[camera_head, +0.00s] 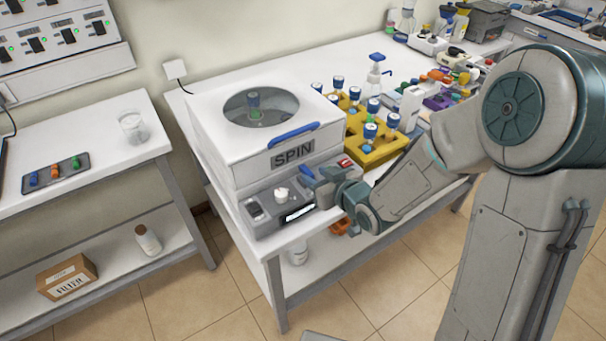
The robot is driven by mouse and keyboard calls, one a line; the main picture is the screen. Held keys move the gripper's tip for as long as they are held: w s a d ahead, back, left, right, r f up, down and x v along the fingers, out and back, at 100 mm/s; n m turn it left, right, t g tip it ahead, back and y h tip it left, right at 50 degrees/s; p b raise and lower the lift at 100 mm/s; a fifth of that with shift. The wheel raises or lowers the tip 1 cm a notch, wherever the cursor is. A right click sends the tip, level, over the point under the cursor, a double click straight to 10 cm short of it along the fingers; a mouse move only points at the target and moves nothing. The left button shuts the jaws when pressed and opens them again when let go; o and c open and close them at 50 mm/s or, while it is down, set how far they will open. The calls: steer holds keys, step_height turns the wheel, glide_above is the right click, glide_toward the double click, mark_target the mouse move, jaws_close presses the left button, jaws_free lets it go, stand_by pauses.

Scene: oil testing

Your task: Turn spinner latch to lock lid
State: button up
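The spinner (222,140) is a white box marked SPIN on a grey base, at the left end of the long bench. Its lid (212,104) looks closed, with a blue handle (293,135) at the front edge. A white knob (281,195), perhaps the latch, sits on the base's front panel. My gripper (308,184) is just right of this knob, in front of the panel, and looks apart from it. Its fingers are small and partly overlap, so their opening is unclear.
A yellow rack (376,153) with several blue-capped vials stands right of the spinner, behind my arm. A side table at left holds a beaker (133,127) and a dark tray (40,181). Tiled floor lies open in front.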

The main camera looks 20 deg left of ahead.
mark_target(307, 172)
steer(key=shift+x, duration=1.05)
steer(key=shift+s, duration=0.1)
steer(key=shift+a, duration=0.15)
jaws_close()
